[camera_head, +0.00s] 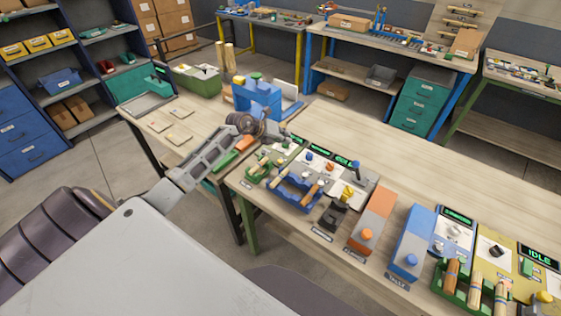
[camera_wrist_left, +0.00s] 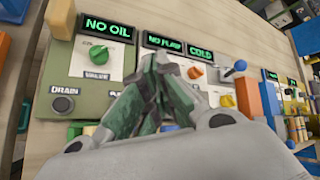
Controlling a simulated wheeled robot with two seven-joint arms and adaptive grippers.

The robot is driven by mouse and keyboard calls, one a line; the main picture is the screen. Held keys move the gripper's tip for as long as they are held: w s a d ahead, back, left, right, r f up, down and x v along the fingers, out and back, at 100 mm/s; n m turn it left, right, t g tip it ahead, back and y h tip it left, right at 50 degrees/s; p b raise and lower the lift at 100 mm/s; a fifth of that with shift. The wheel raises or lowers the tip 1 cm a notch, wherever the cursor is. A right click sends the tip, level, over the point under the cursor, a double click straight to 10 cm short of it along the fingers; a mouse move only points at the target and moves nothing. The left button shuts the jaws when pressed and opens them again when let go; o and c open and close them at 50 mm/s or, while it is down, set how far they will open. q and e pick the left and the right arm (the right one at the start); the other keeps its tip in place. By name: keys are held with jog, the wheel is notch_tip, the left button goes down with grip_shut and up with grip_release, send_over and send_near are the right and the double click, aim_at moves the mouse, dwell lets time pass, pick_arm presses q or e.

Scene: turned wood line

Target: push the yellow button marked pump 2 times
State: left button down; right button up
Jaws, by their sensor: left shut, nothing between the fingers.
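My left gripper (camera_head: 284,138) is low over the control panels on the near workbench in the head view. Its fingers (camera_wrist_left: 158,62) are shut and empty in the left wrist view, in front of the panel with the NO OIL (camera_wrist_left: 108,29) and NO FLOW displays. I cannot make out a yellow button marked pump; the fingers hide part of the panel. A yellow knob (camera_head: 347,192) stands farther right in the head view, its label unreadable. My right gripper is not in view.
A green knob (camera_wrist_left: 99,52) and an orange knob (camera_wrist_left: 195,73) flank the fingers. A blue-tipped lever (camera_wrist_left: 236,68) sticks up to the right. A blue rack (camera_head: 297,192) and an orange box (camera_head: 373,222) stand along the near edge. The bench behind the panels is clear.

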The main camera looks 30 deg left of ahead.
pick_arm(q)
jog(key=shift+s+a+f+g+y, duration=0.1)
jog(key=shift+a+g+y, duration=0.1)
jog(key=shift+a, duration=0.3)
jog(key=shift+a+f+g+y, duration=0.1)
jog(key=shift+a+f+y, duration=0.1)
jog(key=shift+a, duration=0.3)
jog(key=shift+s+a+f+g+y, duration=0.1)
jog(key=shift+a+y, duration=0.1)
jog(key=shift+a, duration=0.3)
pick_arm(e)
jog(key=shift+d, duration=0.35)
pick_arm(q)
jog(key=shift+f, duration=0.1)
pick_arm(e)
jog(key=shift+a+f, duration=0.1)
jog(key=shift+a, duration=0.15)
pick_arm(q)
jog(key=b, duration=0.5)
send_over(279, 159)
jog(key=shift+f, duration=3)
jog(key=shift+f+b, duration=0.65)
jog(key=shift+f, duration=0.6)
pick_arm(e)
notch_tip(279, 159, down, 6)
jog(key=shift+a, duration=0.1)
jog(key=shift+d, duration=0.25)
